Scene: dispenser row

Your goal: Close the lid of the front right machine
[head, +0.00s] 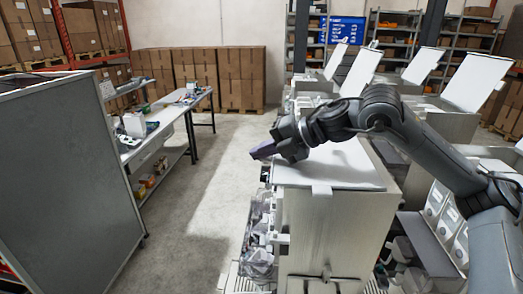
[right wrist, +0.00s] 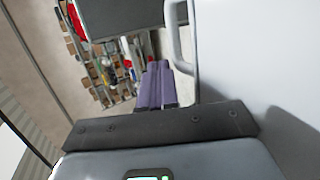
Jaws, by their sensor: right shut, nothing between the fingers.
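The nearest machine (head: 325,235) is a pale box in the lower middle of the head view. Its white lid (head: 335,170) lies flat on top, with a small tab at the front edge. My right arm reaches across above it from the right and hides part of the lid. My right gripper (head: 265,150) is at the lid's far left corner, its purple fingers pointing left. In the right wrist view the fingers (right wrist: 156,85) are together and empty, beside a white surface with a handle (right wrist: 178,45). Contact with the lid cannot be told. My left gripper is not in view.
Several machines behind have raised white lids, one lid (head: 477,82) at the right. A grey panel (head: 65,190) stands at the left, with a work table (head: 160,125) behind it. The floor aisle (head: 200,215) between is clear.

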